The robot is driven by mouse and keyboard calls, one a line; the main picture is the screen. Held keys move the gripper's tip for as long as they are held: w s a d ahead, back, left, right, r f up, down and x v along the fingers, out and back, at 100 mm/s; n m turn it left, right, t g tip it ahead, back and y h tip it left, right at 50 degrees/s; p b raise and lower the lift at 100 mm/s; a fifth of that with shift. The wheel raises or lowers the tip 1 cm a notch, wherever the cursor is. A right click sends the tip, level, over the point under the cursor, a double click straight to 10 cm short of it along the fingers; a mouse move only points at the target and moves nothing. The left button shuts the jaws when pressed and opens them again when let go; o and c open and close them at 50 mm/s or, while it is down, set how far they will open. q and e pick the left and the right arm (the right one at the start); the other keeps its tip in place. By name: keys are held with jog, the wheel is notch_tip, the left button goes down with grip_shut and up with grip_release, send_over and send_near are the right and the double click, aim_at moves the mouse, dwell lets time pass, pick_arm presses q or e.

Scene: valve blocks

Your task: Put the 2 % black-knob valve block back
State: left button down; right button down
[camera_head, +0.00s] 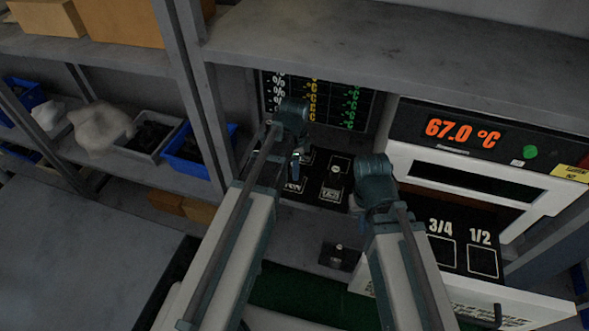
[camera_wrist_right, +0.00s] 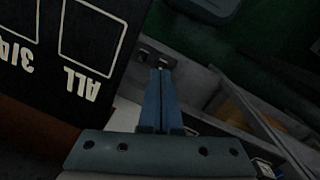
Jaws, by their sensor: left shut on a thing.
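My left gripper (camera_head: 295,163) is over the black panel with white outlined boxes (camera_head: 333,180) at the back of the shelf. It is shut on a small dark thing, mostly hidden by the gripper, which appears to be a valve block; its knob colour and marking cannot be read. Another dark valve block (camera_head: 338,256) with a light knob top stands on the grey surface in front of the panel. My right gripper (camera_wrist_right: 158,75) has its fingers together in the right wrist view. A dark block (camera_wrist_right: 157,58) shows just beyond its tips; contact cannot be told.
An oven-like unit (camera_head: 432,160) reads 67.0 °C at right. Below it is a black board marked 3/4 and 1/2 (camera_head: 463,256). A board with coloured percent labels (camera_head: 352,110) stands behind my left gripper. Blue bins (camera_head: 190,160) are at left. A shelf board (camera_head: 400,45) overhangs.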

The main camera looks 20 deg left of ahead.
pick_arm(q)
jog(key=shift+f, duration=0.2)
jog(key=c, duration=0.5)
grip_release()
jog(key=shift+c, duration=0.2)
jog(key=shift+r, duration=0.2)
notch_tip(320, 180, up, 8)
jog(key=p, duration=0.7)
jog(key=shift+f+p, duration=0.2)
jog(key=shift+p, duration=0.2)
jog(key=s+d+n+y, duration=0.1)
jog(key=s+d+n, duration=0.8)
jog(key=s, duration=0.5)
jog(key=shift+s+d, duration=0.15)
jog(key=shift+d, duration=0.6)
